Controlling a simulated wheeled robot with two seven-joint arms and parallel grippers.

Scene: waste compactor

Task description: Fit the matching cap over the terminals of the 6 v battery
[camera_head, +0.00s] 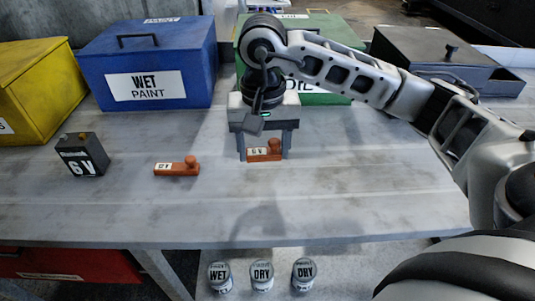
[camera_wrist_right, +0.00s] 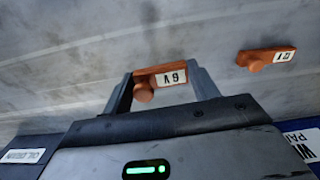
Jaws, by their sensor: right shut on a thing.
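The dark 6 V battery (camera_head: 83,157) stands upright on the bench at the left, its white label facing me. Its terminals on top are small and hard to make out. My right gripper (camera_head: 264,153) is shut on an orange cap (camera_head: 262,155) with a round knob and a white label. In the right wrist view this cap (camera_wrist_right: 160,78) sits between the fingertips, its label seeming to read 6V. A second orange cap (camera_head: 177,168) lies on the bench between the battery and my gripper, also showing in the right wrist view (camera_wrist_right: 266,58). Its label is unclear. My left gripper is not in view.
A yellow bin (camera_head: 40,85), a blue wet paint bin (camera_head: 150,60), a green bin (camera_head: 330,35) and a grey box (camera_head: 425,55) line the back. Several paint cans (camera_head: 262,276) stand below the bench's front edge. The front of the bench (camera_head: 240,215) is clear.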

